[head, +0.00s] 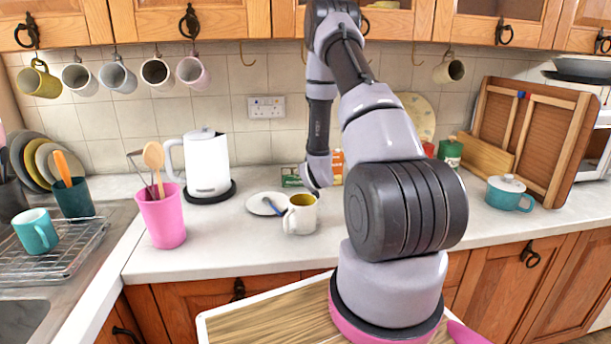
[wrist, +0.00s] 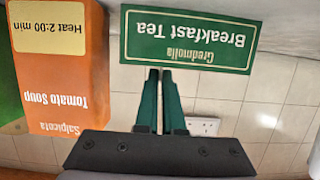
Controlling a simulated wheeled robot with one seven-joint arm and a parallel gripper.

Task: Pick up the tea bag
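No tea bag shows clearly in either view. A green Breakfast Tea box (wrist: 190,40) fills the upper middle of the wrist view, with its lettering upside down. A small part of the box shows in the head view (head: 291,181), on the counter behind the mug. My gripper's two dark green fingers (wrist: 161,75) reach to the box's lower edge in the wrist view. They are close together with a narrow gap. Whether something thin is between the tips cannot be told. In the head view my arm's wrist hides the gripper.
An orange Tomato Soup carton (wrist: 65,75) stands next to the tea box. A white mug (head: 300,214) and a saucer (head: 262,204) with a spoon are in front. A kettle (head: 207,163) and pink utensil pot (head: 163,215) stand left. The counter's front right is mostly clear.

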